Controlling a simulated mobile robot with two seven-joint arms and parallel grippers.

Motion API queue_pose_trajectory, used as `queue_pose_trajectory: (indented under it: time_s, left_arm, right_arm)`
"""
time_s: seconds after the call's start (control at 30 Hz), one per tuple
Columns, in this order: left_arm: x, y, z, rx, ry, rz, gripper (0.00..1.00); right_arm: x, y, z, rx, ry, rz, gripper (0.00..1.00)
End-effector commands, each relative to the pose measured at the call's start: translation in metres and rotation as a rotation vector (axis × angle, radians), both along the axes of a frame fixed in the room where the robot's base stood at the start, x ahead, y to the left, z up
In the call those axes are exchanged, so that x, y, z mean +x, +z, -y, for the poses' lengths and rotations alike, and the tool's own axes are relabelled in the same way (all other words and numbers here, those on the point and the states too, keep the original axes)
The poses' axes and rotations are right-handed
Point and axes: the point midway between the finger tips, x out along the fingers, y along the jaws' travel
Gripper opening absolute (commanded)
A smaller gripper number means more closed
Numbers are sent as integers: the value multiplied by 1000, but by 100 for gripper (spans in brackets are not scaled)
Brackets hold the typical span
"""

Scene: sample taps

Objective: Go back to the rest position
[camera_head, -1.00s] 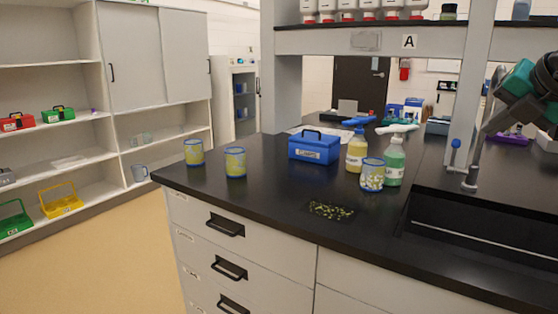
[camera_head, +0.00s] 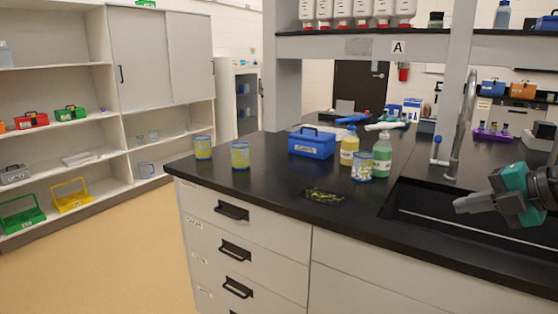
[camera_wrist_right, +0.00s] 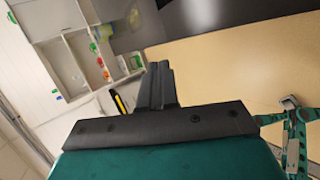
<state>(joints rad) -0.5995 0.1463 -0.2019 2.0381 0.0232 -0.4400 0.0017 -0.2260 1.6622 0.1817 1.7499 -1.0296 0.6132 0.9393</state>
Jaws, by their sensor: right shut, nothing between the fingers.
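My right gripper (camera_head: 462,204) comes in from the right in the head view, low over the sink area at the counter's right part. Its fingers are closed together, pointing left, with nothing held. In the right wrist view the closed dark fingers (camera_wrist_right: 158,85) show against the pale floor and the distant shelves, touching nothing. The tall grey tap (camera_head: 462,110) with its blue-tipped lever (camera_head: 436,150) stands behind the sink, apart from my gripper. I cannot make out my left gripper in either view.
The sink (camera_head: 440,215) lies below my right gripper. On the black counter (camera_head: 270,185) stand a blue box (camera_head: 311,144), yellow (camera_head: 349,146) and green (camera_head: 381,157) bottles, and several jars. Shelves (camera_head: 60,148) stand at the left. The floor between is clear.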

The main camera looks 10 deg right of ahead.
Motion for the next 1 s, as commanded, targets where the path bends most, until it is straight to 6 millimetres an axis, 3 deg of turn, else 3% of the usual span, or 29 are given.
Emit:
queue_pose_trajectory:
  time_s: [0.1,0.27,0.57,0.8,1.0]
  left_arm:
    - [0,6,-4,8,5,4,43]
    - [-1,7,-9,18,12,1,43]
    - [-7,12,-13,29,15,-5,43]
    - [-9,20,-17,35,20,0,43]
    - [-12,20,-22,43,30,-9,43]
  right_arm:
    - [-10,-44,-13,226,-42,21,0]
    - [-25,-96,-30,489,-160,50,0]
    - [-73,-195,-71,891,-536,5,0]
    - [-130,-268,-135,1114,-888,-172,0]
    - [-171,-302,-200,1230,-1095,-368,0]
